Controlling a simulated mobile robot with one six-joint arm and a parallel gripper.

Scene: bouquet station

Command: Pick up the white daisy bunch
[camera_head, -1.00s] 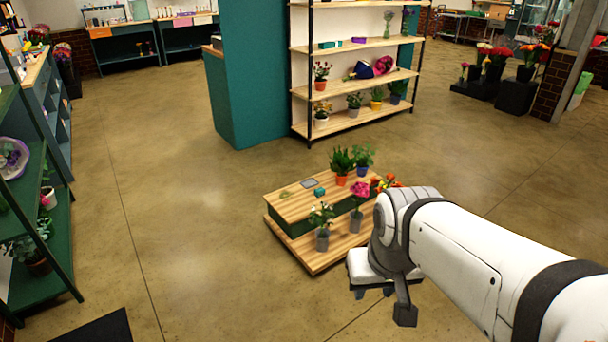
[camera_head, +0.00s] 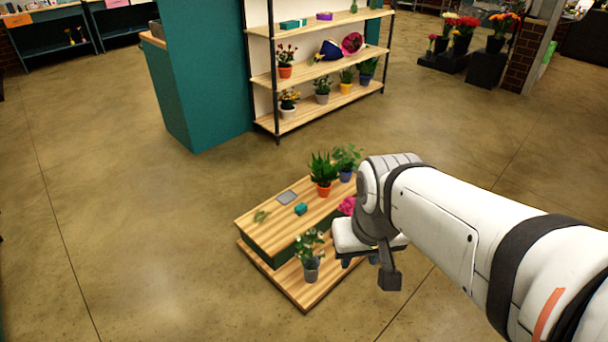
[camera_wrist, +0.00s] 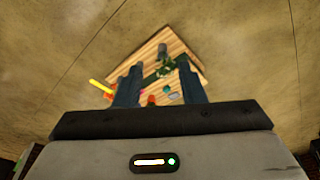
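The white daisy bunch (camera_head: 308,246) stands upright in a grey pot (camera_head: 311,270) on the lower front step of the wooden display stand (camera_head: 283,274). Its white blooms are small among green leaves. In the wrist view, a green plant (camera_wrist: 168,66) with a grey pot (camera_wrist: 162,48) shows between and beyond my finger tips; it looks like the same bunch. My gripper (camera_head: 360,261) points down, right of the bunch and apart from it. In the wrist view my gripper (camera_wrist: 161,75) has its two fingers wide apart with nothing held.
On the upper step are an orange-potted plant (camera_head: 323,174), a blue-potted plant (camera_head: 347,160), a teal box (camera_head: 301,209) and a grey plate (camera_head: 286,197). A pink bloom (camera_head: 347,205) is partly hidden by my arm. Floor left of the stand is clear.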

